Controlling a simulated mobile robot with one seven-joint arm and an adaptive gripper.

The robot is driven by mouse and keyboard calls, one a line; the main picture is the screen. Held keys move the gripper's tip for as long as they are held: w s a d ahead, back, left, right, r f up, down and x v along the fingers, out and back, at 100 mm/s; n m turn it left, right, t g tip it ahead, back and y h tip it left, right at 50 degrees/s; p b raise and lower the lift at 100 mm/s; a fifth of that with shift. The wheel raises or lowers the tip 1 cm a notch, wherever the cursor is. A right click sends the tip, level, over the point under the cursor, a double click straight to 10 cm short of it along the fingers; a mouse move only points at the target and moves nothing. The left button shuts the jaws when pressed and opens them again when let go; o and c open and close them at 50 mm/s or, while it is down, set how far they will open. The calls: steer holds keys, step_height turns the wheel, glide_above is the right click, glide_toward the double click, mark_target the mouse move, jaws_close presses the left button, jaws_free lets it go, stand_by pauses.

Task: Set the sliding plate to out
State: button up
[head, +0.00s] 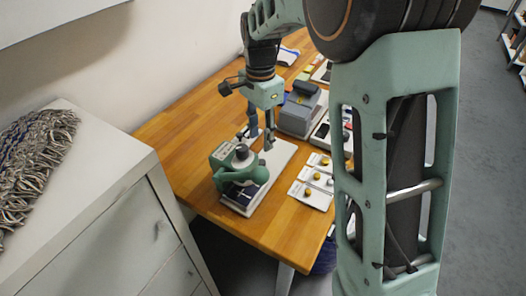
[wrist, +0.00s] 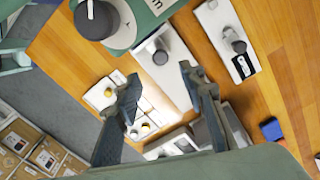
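My gripper (head: 262,143) points down over the table with its two fingers apart and nothing between them. In the wrist view the open fingers (wrist: 160,85) frame a long white board (wrist: 175,72). The board also shows in the head view (head: 282,153), under the fingers, with a green device (head: 243,175) at its near end. A separate white plate (wrist: 212,18) with a grey knob and a black label lies to its right in the wrist view, apart from the fingers. I cannot tell which piece is the sliding plate, nor read its position.
White plates with yellow knobs (head: 310,185) lie right of the board. A grey boxy machine (head: 298,115) stands behind them. A white cabinet (head: 95,200) with a woven cloth (head: 38,150) stands left. Bare wooden tabletop (head: 190,130) shows left of my gripper.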

mark_target(261, 161)
step_height(261, 161, down, 9)
steer(key=shift+f, duration=0.1)
steer(key=shift+c, duration=0.4)
jaws_close()
